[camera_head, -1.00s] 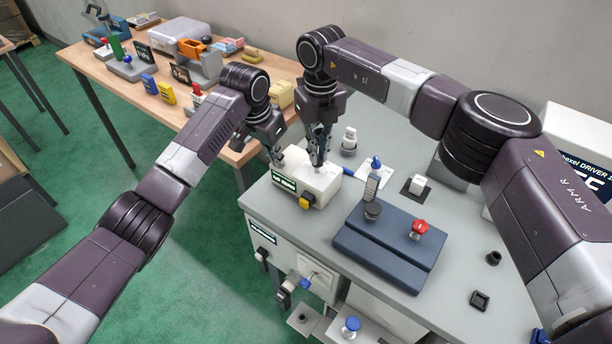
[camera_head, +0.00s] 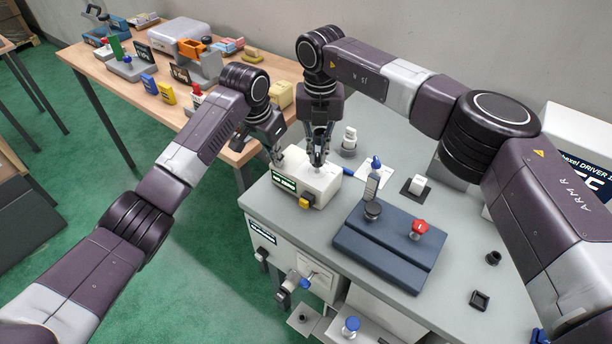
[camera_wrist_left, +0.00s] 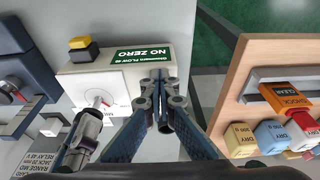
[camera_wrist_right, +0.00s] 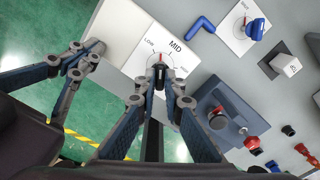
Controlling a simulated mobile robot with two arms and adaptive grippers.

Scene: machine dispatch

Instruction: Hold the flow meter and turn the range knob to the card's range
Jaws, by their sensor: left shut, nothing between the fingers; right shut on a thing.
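The flow meter (camera_head: 322,188) is a cream box on the grey bench. Its green display reads NO ZERO in the left wrist view (camera_wrist_left: 142,56). My right gripper (camera_head: 317,160) is shut on the range knob (camera_wrist_right: 160,62), on a white dial marked LOW and MID. The knob's red mark seems to point between LOW and MID; fingers hide part of it. My left gripper (camera_wrist_left: 160,78) is shut and empty beside the display end; whether it touches the meter is unclear. Printed card text (camera_wrist_left: 42,128) includes RANGE MID.
A yellow button (camera_head: 305,202) is on the meter's front. A blue-grey block (camera_head: 388,245) with a black knob and a red knob (camera_head: 419,228) stands to the right. A wooden table (camera_head: 135,85) with several items is behind left.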

